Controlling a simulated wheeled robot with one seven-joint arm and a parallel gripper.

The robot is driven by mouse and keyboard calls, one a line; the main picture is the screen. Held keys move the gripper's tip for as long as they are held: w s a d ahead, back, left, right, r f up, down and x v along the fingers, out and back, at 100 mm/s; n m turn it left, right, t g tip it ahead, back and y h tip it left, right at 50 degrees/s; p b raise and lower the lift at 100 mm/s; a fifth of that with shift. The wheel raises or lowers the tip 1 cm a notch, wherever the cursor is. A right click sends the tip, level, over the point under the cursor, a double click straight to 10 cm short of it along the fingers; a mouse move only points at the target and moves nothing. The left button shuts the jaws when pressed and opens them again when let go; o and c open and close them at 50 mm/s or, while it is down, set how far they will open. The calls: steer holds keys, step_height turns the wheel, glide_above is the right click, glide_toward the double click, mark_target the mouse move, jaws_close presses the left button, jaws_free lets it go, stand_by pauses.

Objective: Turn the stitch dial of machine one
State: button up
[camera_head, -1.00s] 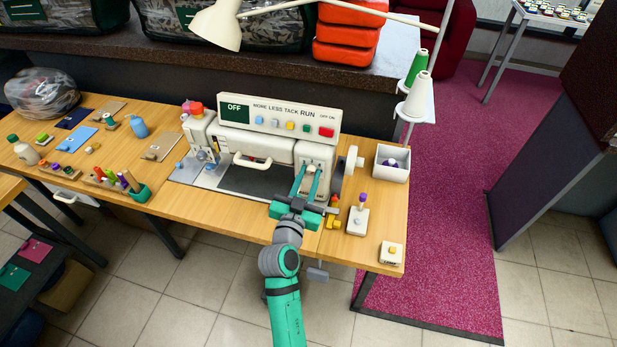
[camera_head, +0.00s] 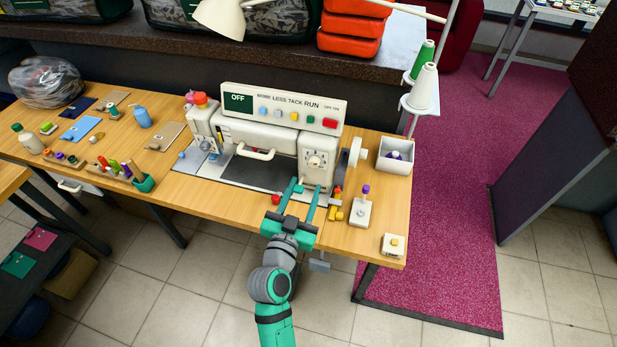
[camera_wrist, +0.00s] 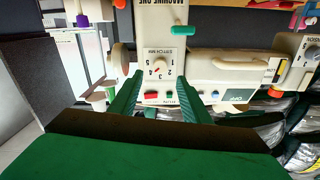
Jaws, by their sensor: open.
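Machine one (camera_head: 262,135) is a cream sewing machine on the wooden table, with its name printed at the top of the wrist view (camera_wrist: 153,3). Its stitch dial (camera_head: 315,160) is a pale round dial on the right column's front. In the wrist view the dial (camera_wrist: 162,70) has numbers around it and a small red mark at its lower left. My gripper (camera_head: 307,190) is open and empty, in front of and below the dial, apart from it. In the wrist view its two green fingers (camera_wrist: 157,92) stand either side of the panel below the dial.
A purple-topped lever box (camera_head: 360,210), a yellow-button box (camera_head: 393,245) and a white bin (camera_head: 395,160) stand right of the machine.

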steer(key=v, duration=0.3)
stand_by(0.5)
steer(key=s+a+f+n+g+y, duration=0.1)
steer(key=s+f+n+y, duration=0.1)
steer(key=s+f, duration=0.55)
steer(key=s+f+n+g+y, duration=0.15)
steer(key=s+f, duration=0.25)
steer(key=s, duration=0.6)
steer(key=s+d+r, duration=0.1)
steer(key=s+d, duration=0.1)
steer(key=s, duration=0.6)
steer(key=s+d+r+n+y, duration=0.1)
steer(key=s+d+r, duration=0.1)
steer(key=s, duration=0.7)
steer(key=shift+s, duration=0.35)
